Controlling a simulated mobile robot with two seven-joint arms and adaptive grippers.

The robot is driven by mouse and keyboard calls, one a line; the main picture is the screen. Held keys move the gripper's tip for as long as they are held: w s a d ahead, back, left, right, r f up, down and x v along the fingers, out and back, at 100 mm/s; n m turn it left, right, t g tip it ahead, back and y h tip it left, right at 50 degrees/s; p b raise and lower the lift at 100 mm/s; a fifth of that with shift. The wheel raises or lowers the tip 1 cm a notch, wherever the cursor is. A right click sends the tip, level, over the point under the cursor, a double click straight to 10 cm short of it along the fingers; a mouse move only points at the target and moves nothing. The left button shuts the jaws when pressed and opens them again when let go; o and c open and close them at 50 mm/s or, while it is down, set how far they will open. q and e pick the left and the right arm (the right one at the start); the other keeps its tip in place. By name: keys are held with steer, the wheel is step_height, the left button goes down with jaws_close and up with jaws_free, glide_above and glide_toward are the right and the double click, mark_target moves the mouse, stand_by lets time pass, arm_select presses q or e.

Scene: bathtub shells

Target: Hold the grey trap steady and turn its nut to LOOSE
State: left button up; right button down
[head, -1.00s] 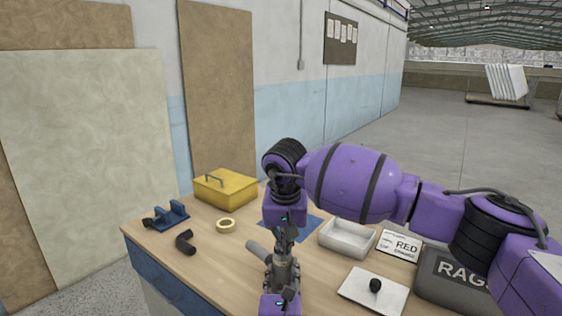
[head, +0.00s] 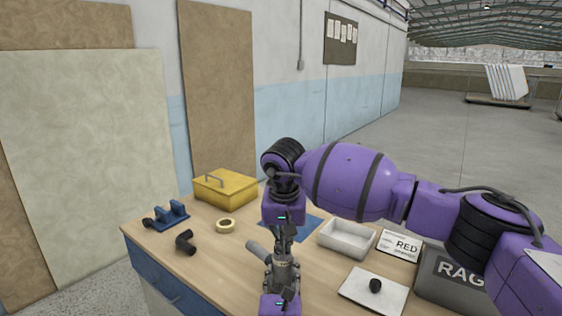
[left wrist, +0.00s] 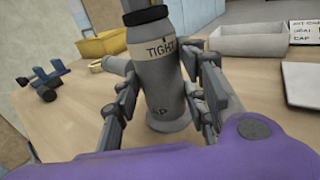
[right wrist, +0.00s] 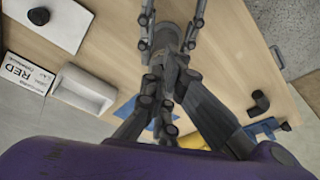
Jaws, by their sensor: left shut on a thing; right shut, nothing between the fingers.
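The grey trap (head: 284,268) stands upright on the workbench, with a short side pipe (head: 258,252) pointing left. In the left wrist view the grey trap (left wrist: 168,100) carries a pale band reading TIGHT (left wrist: 160,50), and a dark ring sits above it. I cannot tell the exact edge of the nut. My left gripper (head: 281,290) is low at the trap, its fingers (left wrist: 168,103) shut on both sides of the body. My right gripper (head: 283,240) points down just above the trap's top, shut and empty. In the right wrist view the trap (right wrist: 166,40) lies beyond its fingers.
A yellow toolbox (head: 225,188), tape roll (head: 225,226), black elbow (head: 185,243) and blue holder (head: 172,214) are on the left. A grey bin (head: 346,239), RED card (head: 398,244), white plate (head: 358,293) and RAGS box (head: 450,275) are on the right.

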steer(key=shift+s+a+f, duration=0.1)
steer(key=shift+a+f, duration=0.1)
steer(key=shift+w+a+r, duration=0.1)
steer(key=shift+w+a, duration=0.1)
steer(key=shift+a, duration=0.65)
steer(key=shift+w, duration=0.1)
steer(key=shift+r, duration=0.1)
steer(key=shift+w+v, duration=0.15)
steer(key=shift+v, duration=1.35)
steer(key=shift+w+v, duration=0.1)
steer(key=shift+v, duration=1.35)
steer(key=shift+a+r, duration=0.1)
steer(key=shift+r, duration=0.05)
